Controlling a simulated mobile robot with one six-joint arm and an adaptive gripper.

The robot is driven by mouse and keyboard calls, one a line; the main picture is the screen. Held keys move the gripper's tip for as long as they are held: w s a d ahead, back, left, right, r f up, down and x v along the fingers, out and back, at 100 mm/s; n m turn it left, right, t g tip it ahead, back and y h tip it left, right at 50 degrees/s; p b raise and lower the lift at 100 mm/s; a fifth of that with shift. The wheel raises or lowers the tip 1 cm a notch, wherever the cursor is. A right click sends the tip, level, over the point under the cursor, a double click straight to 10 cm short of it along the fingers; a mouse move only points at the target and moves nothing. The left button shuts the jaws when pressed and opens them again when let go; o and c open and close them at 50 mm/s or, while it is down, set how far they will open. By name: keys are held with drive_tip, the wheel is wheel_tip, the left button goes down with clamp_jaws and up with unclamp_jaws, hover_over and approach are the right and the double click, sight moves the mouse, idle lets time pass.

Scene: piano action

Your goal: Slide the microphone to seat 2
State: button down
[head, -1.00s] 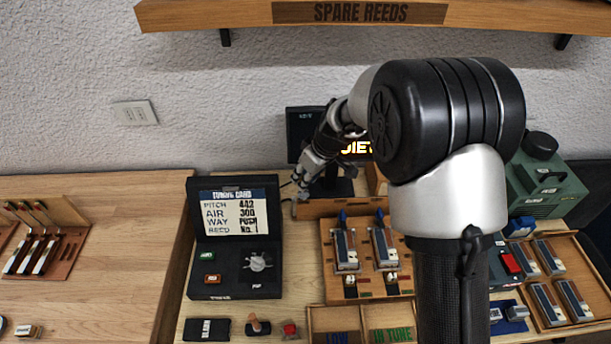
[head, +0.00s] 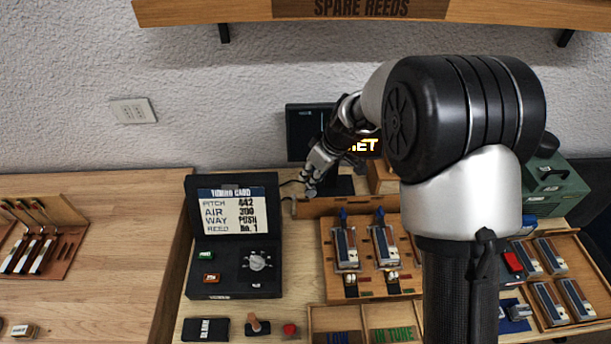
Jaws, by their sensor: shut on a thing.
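My gripper (head: 311,190) is at the back of the bench, just right of the open tuning card case and in front of the dark screen. Its fingers are shut on a small grey part, which seems to be the microphone; the fingers hide most of it. A thin grey bent piece (head: 292,202) shows just left of the fingertips. Below and to the right, a wooden block (head: 330,285) holds two metal reed units, the left one (head: 346,248) and the right one (head: 385,246), side by side. I cannot read any seat numbers.
The tuning card case (head: 196,275) stands left of the block. The dark screen (head: 300,122) is behind my gripper. A wooden strip (head: 345,206) runs behind the block. Two labelled trays (head: 312,318) lie in front. My arm hides part of the right side.

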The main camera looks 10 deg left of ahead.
drive_tip(key=w+d+b, duration=0.2)
drive_tip(key=d, duration=0.7)
drive_tip(key=w+d+b, duration=0.1)
drive_tip(key=d+b, duration=0.1)
drive_tip(key=d, duration=0.7)
drive_tip(key=shift+w+d+b, duration=0.3)
drive_tip(key=shift+w+b, duration=0.05)
drive_tip(key=c, duration=1.7)
unclamp_jaws()
drive_tip(key=shift+r, duration=0.1)
drive_tip(key=v, duration=1.2)
